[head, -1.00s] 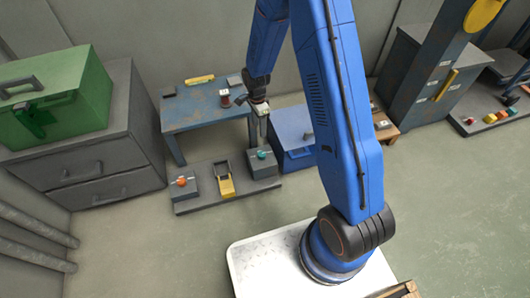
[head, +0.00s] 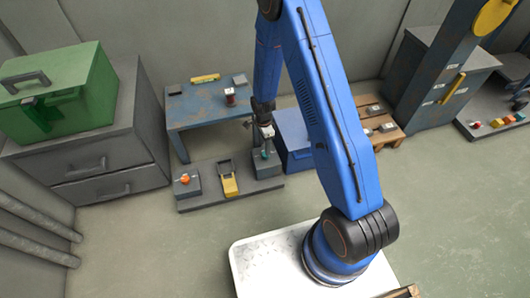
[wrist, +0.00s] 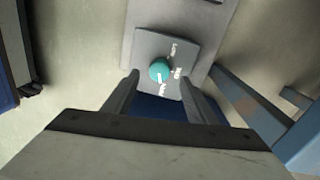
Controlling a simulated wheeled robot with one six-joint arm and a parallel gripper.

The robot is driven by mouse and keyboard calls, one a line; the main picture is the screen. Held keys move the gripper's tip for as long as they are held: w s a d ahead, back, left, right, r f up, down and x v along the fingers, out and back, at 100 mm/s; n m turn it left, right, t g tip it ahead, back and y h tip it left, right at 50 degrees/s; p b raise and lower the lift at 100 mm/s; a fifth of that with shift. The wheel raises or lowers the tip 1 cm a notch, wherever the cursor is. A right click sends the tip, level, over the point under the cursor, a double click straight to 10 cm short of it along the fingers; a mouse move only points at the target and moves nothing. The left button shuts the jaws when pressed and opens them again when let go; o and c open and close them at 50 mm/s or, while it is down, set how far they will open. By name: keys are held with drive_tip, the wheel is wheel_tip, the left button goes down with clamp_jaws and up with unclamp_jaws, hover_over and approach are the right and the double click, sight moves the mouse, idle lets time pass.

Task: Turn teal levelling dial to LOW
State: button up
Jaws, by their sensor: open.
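The teal levelling dial (wrist: 159,69) sits on a grey box (wrist: 180,43). In the head view, the dial (head: 264,155) is partly hidden by my gripper. The dial has a white mark on its lower side in the wrist view, towards the lowest of the white labels (wrist: 162,89). The label words are too small to read for certain. My gripper (wrist: 160,76) is open and points down at the box, its fingers on either side of the dial in the picture. I cannot tell whether they touch it.
The box stands on a low grey plinth (head: 231,196) with a yellow device (head: 229,180) and a box with an orange dial (head: 185,179). A blue table (head: 205,108) stands behind. A blue cabinet (head: 295,160) is close on the right. Open floor lies in front.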

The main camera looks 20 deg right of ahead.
drive_tip(key=shift+s+f, duration=0.15)
drive_tip(key=shift+f, duration=2.55)
drive_tip(key=shift+c, duration=0.7)
drive_tip(key=c, duration=0.9)
